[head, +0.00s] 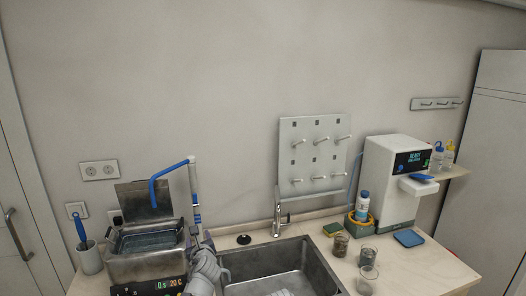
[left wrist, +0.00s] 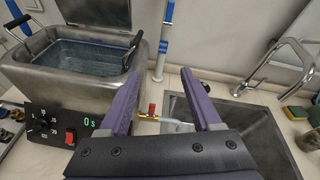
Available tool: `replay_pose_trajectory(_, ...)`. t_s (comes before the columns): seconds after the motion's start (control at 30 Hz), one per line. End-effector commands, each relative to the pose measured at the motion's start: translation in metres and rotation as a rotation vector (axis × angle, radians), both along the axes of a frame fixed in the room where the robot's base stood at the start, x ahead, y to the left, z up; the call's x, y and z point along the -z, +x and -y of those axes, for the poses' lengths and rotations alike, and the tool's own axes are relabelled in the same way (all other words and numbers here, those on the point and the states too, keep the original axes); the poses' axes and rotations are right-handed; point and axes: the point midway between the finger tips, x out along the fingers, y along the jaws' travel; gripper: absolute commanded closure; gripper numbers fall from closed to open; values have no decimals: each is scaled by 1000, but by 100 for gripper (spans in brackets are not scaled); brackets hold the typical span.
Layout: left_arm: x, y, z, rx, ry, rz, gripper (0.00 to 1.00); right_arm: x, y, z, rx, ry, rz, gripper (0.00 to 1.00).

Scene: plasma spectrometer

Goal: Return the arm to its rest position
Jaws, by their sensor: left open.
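My left gripper (left wrist: 163,72) shows in the left wrist view as two purple fingers spread apart with nothing held between them. In the head view, my left gripper (head: 207,240) and grey wrist are low in the picture, between the water bath (head: 146,262) and the sink (head: 283,266). The wrist partly covers the bath's right side and the sink's left edge. A small brass valve with a red handle (left wrist: 151,113) shows beyond the open fingers, apart from them as far as I can tell. My right gripper is in neither view.
A blue-tipped upright pipe (head: 193,185) stands close behind the gripper. A faucet (head: 277,212) and pegboard (head: 314,155) are behind the sink. A white dispenser (head: 392,165), beakers (head: 367,278) and a sponge (head: 332,229) are on the right. A cup with a blue-handled brush (head: 90,258) is far left.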

Motion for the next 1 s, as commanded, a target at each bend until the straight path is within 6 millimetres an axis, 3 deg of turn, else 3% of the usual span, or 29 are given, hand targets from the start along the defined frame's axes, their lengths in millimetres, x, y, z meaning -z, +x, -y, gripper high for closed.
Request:
replay_pose_trajectory(0.27,35,-30,12,-179,-347,-25,35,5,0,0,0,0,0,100)
replay_pose_trajectory(0.47,79,-73,33,-444,-737,-65,35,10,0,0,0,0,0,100)
replay_pose_trajectory(0.7,146,-170,86,-1028,-1255,-130,35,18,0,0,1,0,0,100)
replay_pose_trajectory(0.9,174,-250,128,-1524,-1431,-137,35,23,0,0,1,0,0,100)
replay_pose_trajectory(1.0,179,-278,140,-1699,-1445,-123,35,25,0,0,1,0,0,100)
